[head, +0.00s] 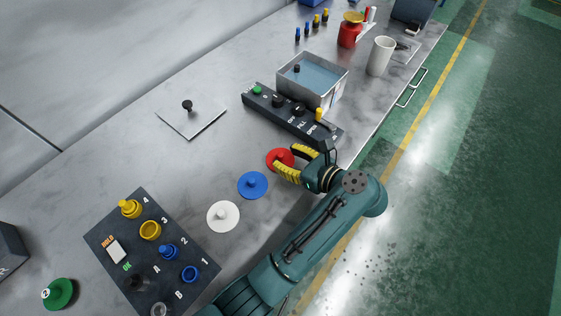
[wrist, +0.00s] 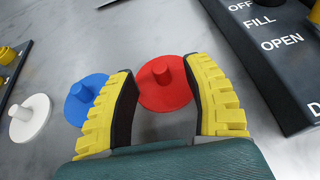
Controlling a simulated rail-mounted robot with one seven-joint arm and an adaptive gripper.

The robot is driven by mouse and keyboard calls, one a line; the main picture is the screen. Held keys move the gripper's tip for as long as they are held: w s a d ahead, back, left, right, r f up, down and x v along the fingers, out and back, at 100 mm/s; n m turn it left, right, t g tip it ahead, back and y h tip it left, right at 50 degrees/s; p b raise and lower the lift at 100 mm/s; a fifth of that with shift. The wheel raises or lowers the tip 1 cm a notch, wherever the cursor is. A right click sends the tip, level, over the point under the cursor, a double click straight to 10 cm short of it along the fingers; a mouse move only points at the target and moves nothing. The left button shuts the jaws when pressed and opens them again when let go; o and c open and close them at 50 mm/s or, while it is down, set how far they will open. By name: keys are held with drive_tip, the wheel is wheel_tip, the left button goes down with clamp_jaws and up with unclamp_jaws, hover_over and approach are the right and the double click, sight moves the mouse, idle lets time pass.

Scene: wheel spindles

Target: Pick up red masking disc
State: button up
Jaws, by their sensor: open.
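The red masking disc (head: 275,157) lies flat on the grey bench, with a short red peg standing at its centre. In the wrist view the red disc (wrist: 167,92) sits between the tips of my two yellow-padded fingers. My gripper (head: 287,160) is open, with one finger on each side of the disc's peg. In the wrist view my gripper (wrist: 164,85) shows a gap between the fingers and the peg, so nothing is held. Part of the disc is covered by the fingers in the head view.
A blue disc (head: 252,185) and a white disc (head: 223,217) lie in a row beside the red one. A dark control panel (head: 290,117) with knobs stands close behind. A metal basin (head: 325,95) is beyond it. A dark fixture board (head: 150,245) lies at lower left.

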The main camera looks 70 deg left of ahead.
drive_tip(key=shift+x, duration=1.1)
drive_tip(key=shift+d, duration=0.1)
clamp_jaws()
